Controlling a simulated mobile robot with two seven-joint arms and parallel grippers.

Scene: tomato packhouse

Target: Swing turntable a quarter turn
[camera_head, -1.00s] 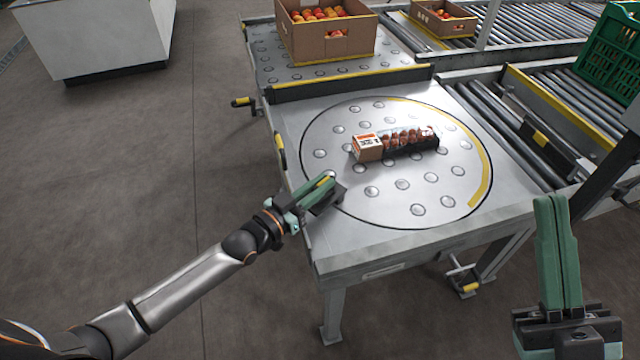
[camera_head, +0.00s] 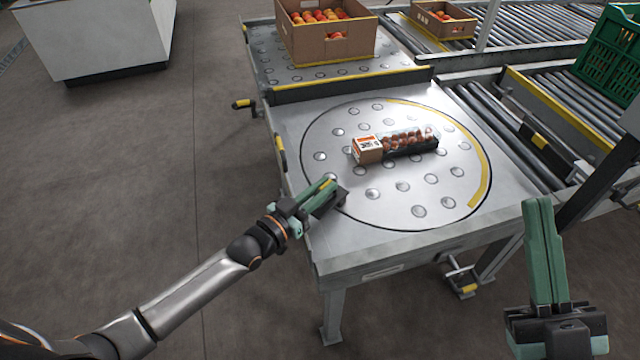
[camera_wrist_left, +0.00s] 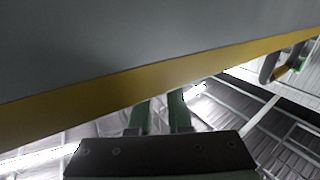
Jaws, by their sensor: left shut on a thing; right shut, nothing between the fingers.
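The round turntable (camera_head: 395,213) is a metal disc with ball studs and a yellow arc (camera_head: 477,190) along its right side, set flush in a metal table. A clear-topped pack of small reddish fruit (camera_head: 408,141), with a labelled cardboard end (camera_head: 367,149), lies on it. My left gripper (camera_head: 326,187) is at the disc's left front edge, shut on what looks like the turntable's yellow-marked handle, mostly hidden by the fingers. In the left wrist view, a grey surface with a yellow band (camera_wrist_left: 150,88) fills the space beyond the fingers. My right gripper (camera_head: 537,205) is shut and empty, right of the table.
A cardboard box of tomatoes (camera_head: 328,42) stands on the ball table behind, beyond a yellow-topped bar (camera_head: 350,83). Roller conveyors (camera_head: 510,135) adjoin on the right, with a green crate (camera_head: 608,52). Open floor (camera_head: 130,180) lies to the left.

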